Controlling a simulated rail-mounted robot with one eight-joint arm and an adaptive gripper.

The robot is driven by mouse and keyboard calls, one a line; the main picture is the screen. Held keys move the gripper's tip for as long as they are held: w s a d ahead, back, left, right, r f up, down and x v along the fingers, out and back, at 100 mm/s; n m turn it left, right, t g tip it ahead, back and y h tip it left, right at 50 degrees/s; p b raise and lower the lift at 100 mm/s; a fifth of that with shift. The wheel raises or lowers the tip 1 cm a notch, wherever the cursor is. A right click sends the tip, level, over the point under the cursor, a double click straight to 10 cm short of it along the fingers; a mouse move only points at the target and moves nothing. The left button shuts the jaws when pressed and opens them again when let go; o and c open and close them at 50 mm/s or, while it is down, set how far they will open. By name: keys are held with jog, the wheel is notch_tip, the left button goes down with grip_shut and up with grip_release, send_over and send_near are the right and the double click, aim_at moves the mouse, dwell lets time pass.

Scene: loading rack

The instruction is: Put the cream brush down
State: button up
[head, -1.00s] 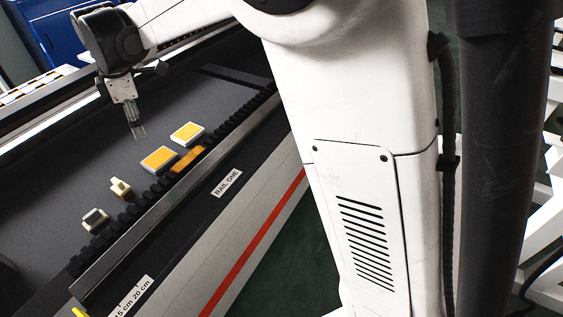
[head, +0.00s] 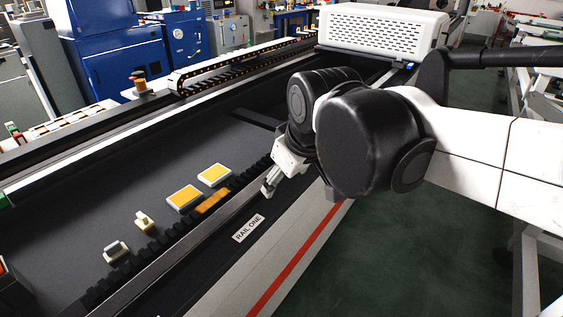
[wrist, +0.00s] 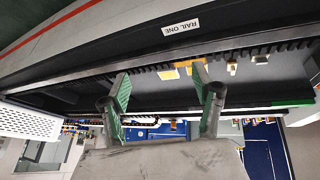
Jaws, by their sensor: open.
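The cream brush (head: 144,221) rests on the dark deck near the toothed edge, between a grey-and-white block-like piece and the yellow-topped blocks. It also shows small in the wrist view (wrist: 232,67). My gripper (head: 268,188) is open and empty. It hangs over the rail edge, to the right of the brush and well apart from it. In the wrist view both fingers of my gripper (wrist: 160,86) are spread with nothing between them.
Two yellow-topped white blocks (head: 184,197) (head: 214,175) and an orange piece (head: 213,201) lie right of the brush. The grey-and-white piece (head: 116,250) lies left of it. A raised rail with a RAIL ONE label (head: 249,228) runs along the front. The deck behind is clear.

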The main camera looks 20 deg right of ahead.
jog(key=s+d+f+m+t, duration=0.1)
jog(key=s+d+f+m, duration=0.3)
jog(key=s, duration=0.4)
jog(key=shift+s+d+f+m+t+h, duration=0.15)
jog(key=shift+d+f+m+t+h, duration=0.2)
jog(key=shift+m, duration=0.25)
jog(key=shift+c, duration=0.5)
jog(key=c, duration=0.6)
jog(key=shift+o, duration=0.2)
